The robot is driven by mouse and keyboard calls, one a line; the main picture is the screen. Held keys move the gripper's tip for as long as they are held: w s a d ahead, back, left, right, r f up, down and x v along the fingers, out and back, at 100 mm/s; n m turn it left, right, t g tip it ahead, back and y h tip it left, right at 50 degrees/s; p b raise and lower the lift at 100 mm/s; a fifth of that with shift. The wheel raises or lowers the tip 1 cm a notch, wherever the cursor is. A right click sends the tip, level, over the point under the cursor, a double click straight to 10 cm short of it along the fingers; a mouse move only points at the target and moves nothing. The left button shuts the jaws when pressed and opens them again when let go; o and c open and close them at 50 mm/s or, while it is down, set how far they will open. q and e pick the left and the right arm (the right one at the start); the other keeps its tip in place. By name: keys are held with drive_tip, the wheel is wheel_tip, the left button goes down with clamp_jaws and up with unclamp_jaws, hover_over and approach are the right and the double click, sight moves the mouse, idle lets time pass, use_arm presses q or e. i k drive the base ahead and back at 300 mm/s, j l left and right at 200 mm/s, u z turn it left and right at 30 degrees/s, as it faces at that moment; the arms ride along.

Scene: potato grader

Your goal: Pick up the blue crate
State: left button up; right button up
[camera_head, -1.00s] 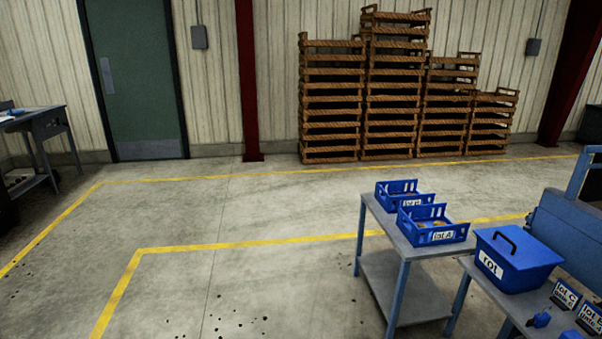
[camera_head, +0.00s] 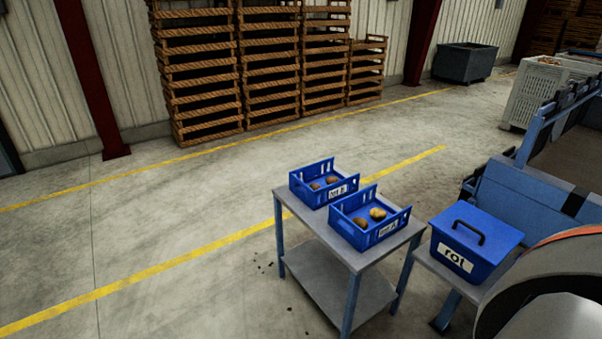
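Two open blue crates stand on a small grey table (camera_head: 408,236) with blue legs. The rear left crate (camera_head: 304,193) has a white label and holds a few brown potatoes. The front right crate (camera_head: 352,234) also has a white label and holds potatoes, one of them more yellow. The crates stand close together, both upright. A blue lidded bin marked "rot" (camera_head: 488,266) with a black handle stands to their right on another grey surface. Neither of my grippers is in view.
Tall stacks of wooden crates (camera_head: 270,62) stand against the back wall. Blue machinery (camera_head: 522,205) and a pale slatted bin (camera_head: 532,92) are at the right. A dark grey container (camera_head: 465,62) stands farther back. The floor left of the table is clear.

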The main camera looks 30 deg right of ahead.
sight(329, 194)
drive_tip(key=i+z, duration=0.25)
drive_tip(key=i, duration=0.15)
drive_tip(key=i+j+z, duration=0.2)
drive_tip(key=i, duration=0.25)
drive_tip(key=i+j+z, duration=0.25)
drive_tip(key=i, duration=0.15)
drive_tip(key=i+j+z, duration=0.25)
drive_tip(key=z, duration=0.2)
drive_tip(key=i+j+z, duration=0.5)
drive_tip(key=k+l, duration=0.1)
